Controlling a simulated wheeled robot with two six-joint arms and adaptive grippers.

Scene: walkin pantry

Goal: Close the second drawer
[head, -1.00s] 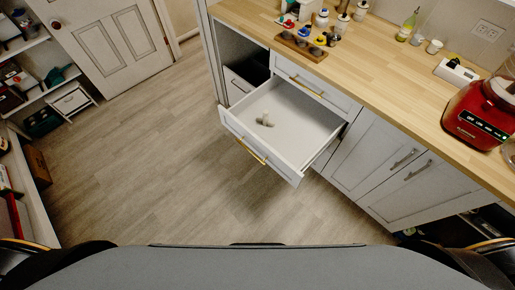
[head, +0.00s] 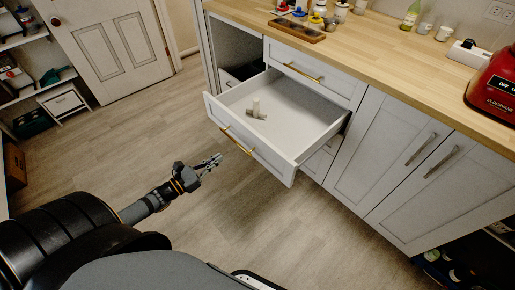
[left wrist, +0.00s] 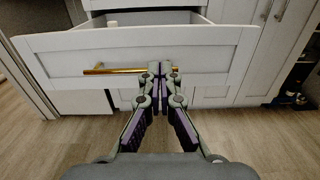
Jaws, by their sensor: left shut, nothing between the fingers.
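The second drawer (head: 268,158) is pulled well out below the shut top drawer (head: 309,72). It has a white front with a brass bar handle (head: 237,141), and a small pale object (head: 256,109) stands inside. My left gripper (head: 217,160) is shut and empty, in front of the drawer and near its handle. In the left wrist view the shut fingertips (left wrist: 161,70) overlap the drawer front (left wrist: 205,50) at the right end of the handle (left wrist: 113,70). I cannot tell whether they touch it. My right gripper is not in view.
A wooden counter (head: 375,45) runs above the drawers, with bottles, jars and a red appliance (head: 495,85) on it. Shut cabinet doors (head: 372,145) stand to the right of the drawer. The floor (head: 110,150) in front is clear.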

